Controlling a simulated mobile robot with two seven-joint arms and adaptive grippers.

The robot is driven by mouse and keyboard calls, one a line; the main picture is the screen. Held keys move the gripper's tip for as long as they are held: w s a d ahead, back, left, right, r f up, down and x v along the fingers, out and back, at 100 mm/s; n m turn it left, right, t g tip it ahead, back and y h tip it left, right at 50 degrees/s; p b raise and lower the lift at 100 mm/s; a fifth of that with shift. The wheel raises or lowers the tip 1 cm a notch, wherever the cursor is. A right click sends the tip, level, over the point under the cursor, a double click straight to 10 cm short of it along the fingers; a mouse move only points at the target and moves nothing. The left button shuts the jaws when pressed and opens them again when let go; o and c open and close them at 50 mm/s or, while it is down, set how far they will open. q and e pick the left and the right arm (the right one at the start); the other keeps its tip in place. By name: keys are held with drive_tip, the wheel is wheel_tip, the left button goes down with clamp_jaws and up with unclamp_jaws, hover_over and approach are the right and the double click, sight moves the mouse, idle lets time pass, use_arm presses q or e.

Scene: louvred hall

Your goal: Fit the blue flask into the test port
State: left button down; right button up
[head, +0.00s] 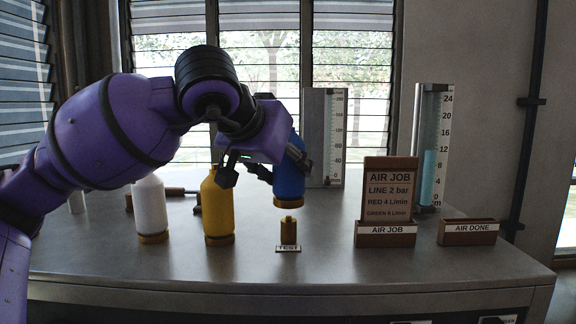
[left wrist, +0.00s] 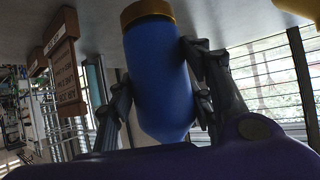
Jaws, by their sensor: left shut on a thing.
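My left gripper (head: 262,172) is shut on the blue flask (head: 289,180) and holds it above the table. The flask also shows in the left wrist view (left wrist: 158,75), between the two fingers, with its brass-coloured end collar clear of them. In the head view that collar points down, roughly above the test port (head: 289,232), a small brass fitting with a "TEST" label. A gap shows between the flask's collar and the port. The arm and gripper cover the flask's upper part. My right gripper does not show.
A yellow flask (head: 218,208) and a white flask (head: 150,207) stand to the left. The "AIR JOB" board (head: 388,200), an "AIR DONE" tray (head: 468,238) and two scaled gauges (head: 432,150) stand to the right and behind. The table front (head: 290,275) is clear.

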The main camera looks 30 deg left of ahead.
use_arm(q)
drive_tip(key=shift+f, duration=1.45)
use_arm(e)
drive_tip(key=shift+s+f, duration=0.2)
use_arm(q)
drive_tip(key=c, duration=1)
unclamp_jaws()
drive_tip(key=shift+o, duration=1)
drive_tip(key=s+r, duration=0.3)
drive_tip(key=r, duration=0.3)
drive_tip(key=shift+s+d, duration=0.15)
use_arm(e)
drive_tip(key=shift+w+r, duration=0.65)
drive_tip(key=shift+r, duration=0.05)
